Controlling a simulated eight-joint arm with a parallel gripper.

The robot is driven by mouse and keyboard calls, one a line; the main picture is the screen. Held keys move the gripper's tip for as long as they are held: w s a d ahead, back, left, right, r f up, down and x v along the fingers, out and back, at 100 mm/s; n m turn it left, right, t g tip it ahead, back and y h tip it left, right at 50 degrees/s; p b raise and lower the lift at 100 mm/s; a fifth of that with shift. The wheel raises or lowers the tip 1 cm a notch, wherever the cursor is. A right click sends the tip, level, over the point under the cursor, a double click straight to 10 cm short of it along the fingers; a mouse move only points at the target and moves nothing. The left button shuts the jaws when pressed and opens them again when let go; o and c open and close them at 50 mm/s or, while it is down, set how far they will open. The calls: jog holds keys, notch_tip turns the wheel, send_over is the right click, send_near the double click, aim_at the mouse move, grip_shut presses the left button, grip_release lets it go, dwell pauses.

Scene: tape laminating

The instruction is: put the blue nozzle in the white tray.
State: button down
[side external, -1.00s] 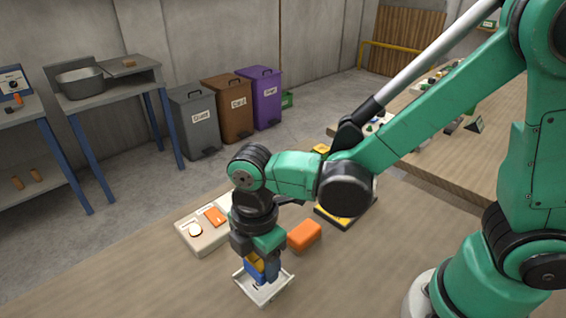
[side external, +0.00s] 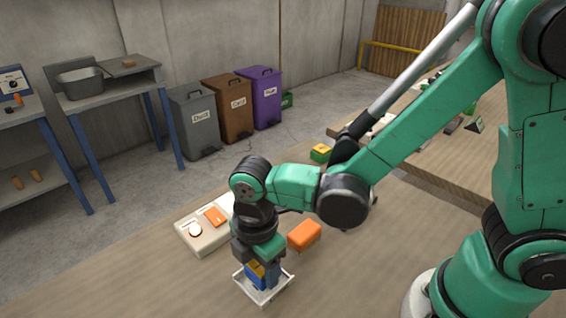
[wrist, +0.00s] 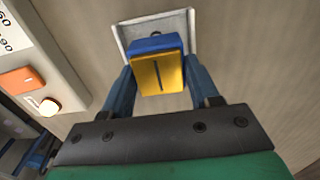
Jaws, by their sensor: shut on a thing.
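My gripper (side external: 262,268) points straight down and is shut on the blue nozzle (side external: 257,275), a blue piece with a yellow face. In the wrist view the nozzle (wrist: 158,68) sits between my two blue fingers, its yellow side facing the camera. The white tray (side external: 265,300) is a small shallow square tray on the wooden table. The nozzle is over the tray, low within its outline; whether it touches the tray floor I cannot tell. In the wrist view the tray (wrist: 129,36) shows behind the nozzle, partly hidden by it.
An off-white control box (side external: 200,240) with an orange switch and a round lit button stands beyond the tray to the left. An orange block (side external: 304,235) lies right of my gripper. A green-yellow block (side external: 320,152) is farther back. The table left of the tray is clear.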

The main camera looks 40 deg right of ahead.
jog(key=shift+f, duration=0.45)
dwell(0.3)
jog(key=shift+c, duration=0.7)
grip_release()
jog(key=shift+r, duration=0.1)
jog(key=shift+r, duration=2.7)
jog(key=d+r+m+t, duration=0.3)
jog(key=d+m, duration=0.4)
jog(key=m, duration=0.2)
jog(key=d+r+m+t, duration=0.3)
jog(key=d+m+t, duration=0.1)
jog(key=d+m, duration=0.3)
jog(key=shift+w+r+m, duration=0.3)
jog(key=shift+w+m, duration=0.05)
jog(key=shift+m, duration=0.65)
